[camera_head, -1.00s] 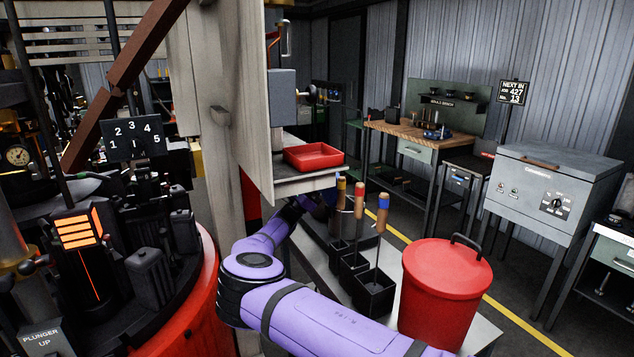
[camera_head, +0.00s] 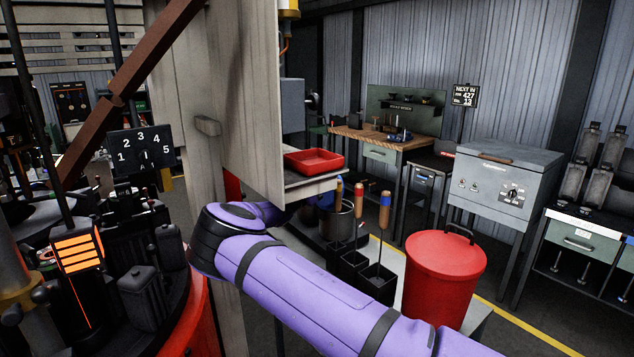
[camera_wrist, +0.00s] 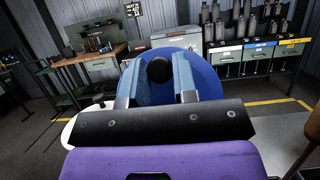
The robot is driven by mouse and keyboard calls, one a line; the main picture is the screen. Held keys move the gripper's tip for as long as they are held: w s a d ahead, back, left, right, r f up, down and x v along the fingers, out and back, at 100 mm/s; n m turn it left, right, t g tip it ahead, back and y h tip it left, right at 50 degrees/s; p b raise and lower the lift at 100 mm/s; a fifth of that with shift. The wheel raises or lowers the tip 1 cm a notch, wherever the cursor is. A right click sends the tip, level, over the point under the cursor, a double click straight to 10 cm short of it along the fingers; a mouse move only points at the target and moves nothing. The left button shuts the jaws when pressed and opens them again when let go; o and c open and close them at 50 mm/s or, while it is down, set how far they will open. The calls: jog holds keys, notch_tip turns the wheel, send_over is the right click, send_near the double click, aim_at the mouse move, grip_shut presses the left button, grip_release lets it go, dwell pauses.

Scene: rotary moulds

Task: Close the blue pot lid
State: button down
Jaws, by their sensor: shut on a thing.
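In the wrist view a round blue lid (camera_wrist: 207,80) with a black knob (camera_wrist: 159,70) is between the fingers of my gripper (camera_wrist: 158,76). The gripper is shut on the knob. The lid's near part is hidden behind the fingers and the gripper's dark body. In the head view my gripper and the lid are hidden. An open grey round vessel (camera_head: 345,224) shows behind the tool handles there. I cannot tell whether it is the blue pot.
A red lidded bin (camera_head: 443,285) stands at the right, beside black holders (camera_head: 376,289) with wooden-handled tools. A red tray (camera_head: 314,162) sits on a shelf by a pale panel (camera_head: 243,95). A grey oven-like box (camera_head: 505,180) and a workbench (camera_head: 385,137) stand behind.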

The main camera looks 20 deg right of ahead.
jog(key=c, duration=0.9)
grip_release()
jog(key=v, duration=1.1)
jog(key=shift+c, duration=0.6)
